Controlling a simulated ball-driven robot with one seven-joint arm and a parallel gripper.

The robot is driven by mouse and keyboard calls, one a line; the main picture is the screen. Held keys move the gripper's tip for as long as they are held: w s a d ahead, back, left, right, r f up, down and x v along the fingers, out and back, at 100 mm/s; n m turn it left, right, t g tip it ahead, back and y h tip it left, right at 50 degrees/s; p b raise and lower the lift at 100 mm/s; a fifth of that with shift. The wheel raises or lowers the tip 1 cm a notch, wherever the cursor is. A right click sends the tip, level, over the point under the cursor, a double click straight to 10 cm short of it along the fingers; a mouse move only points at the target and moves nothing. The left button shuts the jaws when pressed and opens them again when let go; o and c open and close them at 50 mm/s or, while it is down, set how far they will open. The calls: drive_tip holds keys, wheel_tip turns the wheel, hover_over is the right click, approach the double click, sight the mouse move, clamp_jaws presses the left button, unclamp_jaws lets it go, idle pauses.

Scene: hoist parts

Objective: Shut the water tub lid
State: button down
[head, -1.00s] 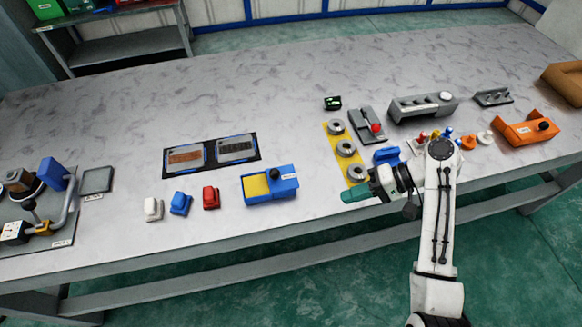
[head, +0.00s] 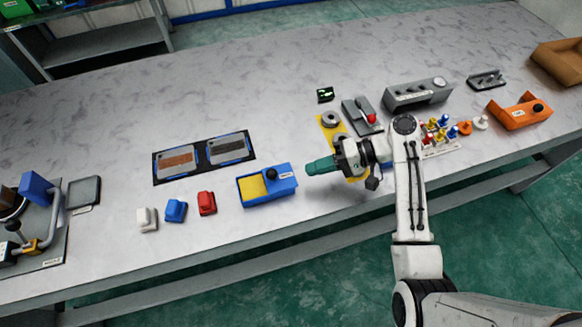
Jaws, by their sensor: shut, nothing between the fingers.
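The water tub (head: 254,201) is a blue box near the front edge of the table, in the middle of the head view. Its blue lid (head: 283,184) with a black knob covers the right part, and yellow shows in the uncovered left part. My gripper (head: 309,169) has teal fingers, is shut and empty, and points left. Its tips are just right of the tub's lid end, seemingly a little apart from it; their height above the table is hard to tell.
White (head: 147,219), blue (head: 176,211) and red (head: 207,203) small blocks stand left of the tub. A black mat (head: 204,160) with two plates lies behind. A yellow strip (head: 327,129) with grey rings is partly hidden by my arm. The table's back middle is clear.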

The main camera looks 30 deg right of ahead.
sight(291, 177)
drive_tip(key=w+a, duration=0.1)
drive_tip(key=a, duration=0.1)
drive_tip(key=w+a+p, duration=0.1)
drive_tip(key=a, duration=0.2)
drive_tip(key=shift+w+a+f, duration=0.15)
drive_tip(key=shift+w+a, duration=0.25)
drive_tip(key=a, duration=0.2)
drive_tip(key=w+a+p, duration=0.1)
drive_tip(key=a, duration=0.2)
drive_tip(key=w+a+p, duration=0.1)
drive_tip(key=a, duration=0.1)
drive_tip(key=shift+a, duration=0.3)
